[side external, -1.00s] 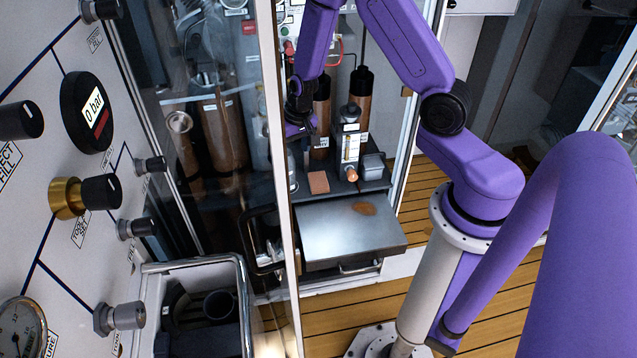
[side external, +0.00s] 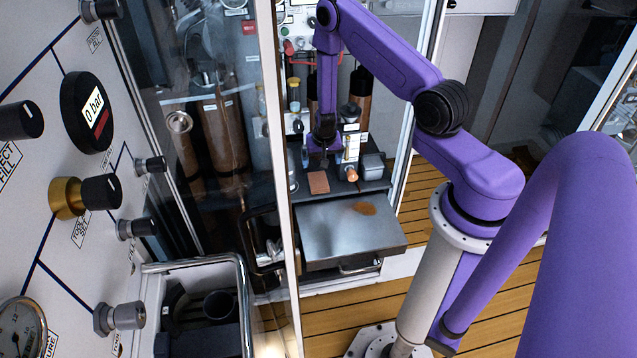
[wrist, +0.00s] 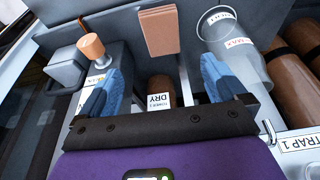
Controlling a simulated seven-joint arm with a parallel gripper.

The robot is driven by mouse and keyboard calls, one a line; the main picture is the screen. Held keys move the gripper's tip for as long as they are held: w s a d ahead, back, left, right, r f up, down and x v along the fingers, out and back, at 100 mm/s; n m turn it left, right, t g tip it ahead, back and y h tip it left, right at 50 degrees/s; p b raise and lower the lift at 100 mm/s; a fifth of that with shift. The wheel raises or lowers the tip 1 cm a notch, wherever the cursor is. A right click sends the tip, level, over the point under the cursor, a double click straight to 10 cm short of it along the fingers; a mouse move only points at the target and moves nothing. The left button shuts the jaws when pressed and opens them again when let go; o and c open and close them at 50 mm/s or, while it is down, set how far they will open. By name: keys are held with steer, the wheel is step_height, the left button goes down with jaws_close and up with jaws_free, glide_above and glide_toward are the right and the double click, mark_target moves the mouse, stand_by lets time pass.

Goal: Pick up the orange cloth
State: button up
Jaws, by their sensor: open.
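The orange cloth (side external: 318,182) is a small folded, brownish-orange rectangle lying flat on the dark shelf behind the metal drawer top. In the wrist view the cloth (wrist: 160,32) shows at the top centre, ahead of the fingertips and apart from them. My gripper (side external: 320,160) points down above and slightly behind the cloth in the side view. In the wrist view my gripper (wrist: 162,72) is open, its two blue-grey fingers spread with nothing between them touching either one.
The metal drawer top (side external: 335,235) bears an orange-brown patch (side external: 365,208). A glass door edge (side external: 280,180) stands left.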

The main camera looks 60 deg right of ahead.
glide_above(319, 180)
steer(key=s+a, duration=0.1)
step_height(319, 180, down, 6)
steer(key=shift+s+f, duration=0.1)
steer(key=shift+f, duration=0.05)
steer(key=shift+x, duration=2.6)
steer(key=shift+a+f, duration=0.2)
steer(key=shift+f, duration=0.05)
steer(key=c, duration=1.2)
steer(key=shift+r, duration=0.15)
